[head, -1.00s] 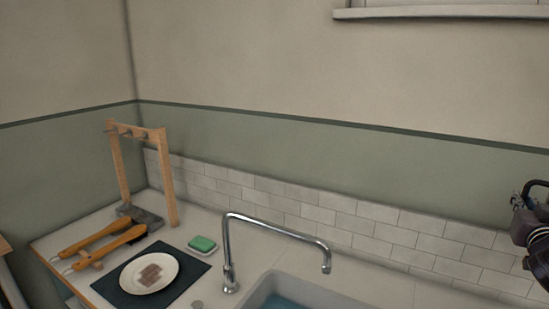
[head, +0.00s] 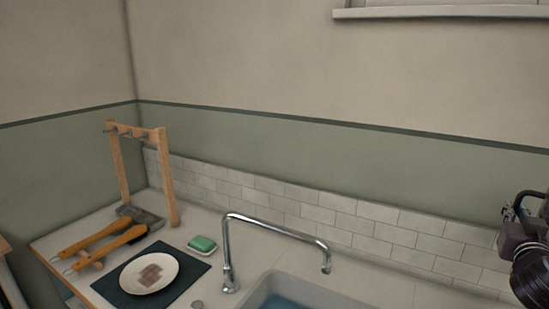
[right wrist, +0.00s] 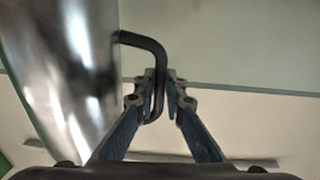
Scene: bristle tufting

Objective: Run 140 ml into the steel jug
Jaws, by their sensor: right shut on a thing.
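The steel jug (right wrist: 62,75) fills the left of the right wrist view, shiny and cut off by the frame edge. Its black bent handle (right wrist: 143,42) runs between the fingers of my right gripper (right wrist: 161,92), which is shut on it. The jug appears tilted in that view; its inside and any marks are hidden. In the head view, part of my right arm shows at the right edge, and I cannot make out the jug there. The chrome tap (head: 272,232) arches over the sink (head: 262,287), with its spout end pointing down. My left gripper is not in view.
Bluish water (head: 288,301) shows in the sink. Left of the tap are a green soap (head: 202,243) on a dish, a white plate (head: 136,284) on a dark mat (head: 186,277), wooden-handled tools (head: 108,246) and a wooden rack (head: 168,180). A tiled splashback (head: 330,218) stands behind.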

